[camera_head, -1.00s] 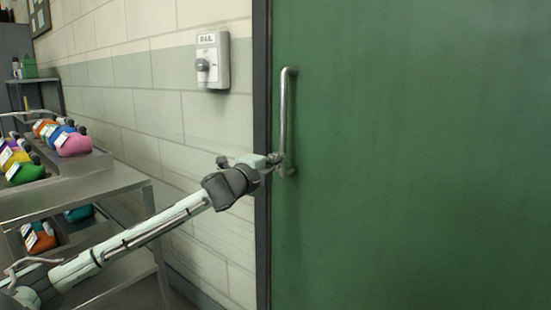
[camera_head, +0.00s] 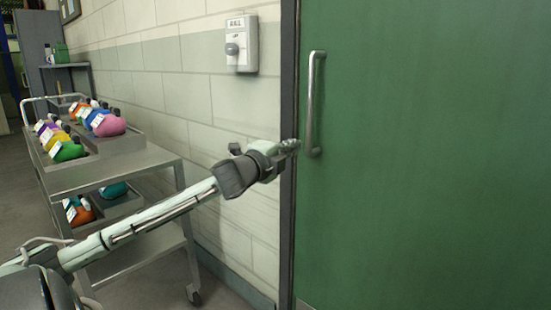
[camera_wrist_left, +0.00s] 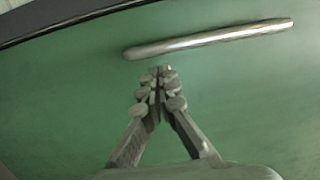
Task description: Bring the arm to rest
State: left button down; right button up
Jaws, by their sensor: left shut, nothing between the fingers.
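My left arm (camera_head: 150,218) reaches up from the lower left in the head view. Its gripper (camera_head: 290,146) is just left of the lower end of the metal door handle (camera_head: 312,100), apart from it as far as I can tell. In the left wrist view the fingers (camera_wrist_left: 158,85) are together and empty. The handle (camera_wrist_left: 210,40) lies just beyond the fingertips there, with the green door behind it. My right gripper is not in view.
A green door (camera_head: 430,150) fills the right side, its dark frame (camera_head: 288,220) beside the block wall. A grey switch box (camera_head: 242,44) is on the wall. Floor (camera_head: 150,290) shows below.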

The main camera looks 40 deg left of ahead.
pick_arm(q)
jog(key=s+d, duration=0.1)
jog(key=s, duration=0.5)
jog(key=shift+s+d, duration=0.25)
jog(key=shift+s, duration=0.1)
jog(key=shift+f, duration=0.2)
jog(key=s+a+f+n+g+y, duration=0.1)
jog(key=s+f+n+g, duration=0.2)
jog(key=f, duration=0.8)
jog(key=s+a+f+n+g, duration=0.1)
jog(key=s+f+n+g, duration=0.15)
jog(key=f, duration=0.95)
jog(key=s+a+f+n+g+y, duration=0.1)
jog(key=s+f+n+g, duration=0.2)
jog(key=f, duration=0.8)
jog(key=s+d+f+n+g+h, duration=0.1)
jog(key=s+d+f+n+g, duration=0.1)
jog(key=s+d+f, duration=0.3)
jog(key=s+d+f+n+g+h, duration=0.1)
jog(key=s+d+f+g, duration=0.1)
jog(key=s+d+f, duration=0.4)
jog(key=s+d+f+n+g+h, duration=0.2)
jog(key=s+d+f, duration=0.4)
jog(key=d+f, duration=0.6)
notch_tip(320, 180, down, 4)
jog(key=shift+s+f+n, duration=0.15)
jog(key=shift+n, duration=0.2)
jog(key=shift+g, duration=0.25)
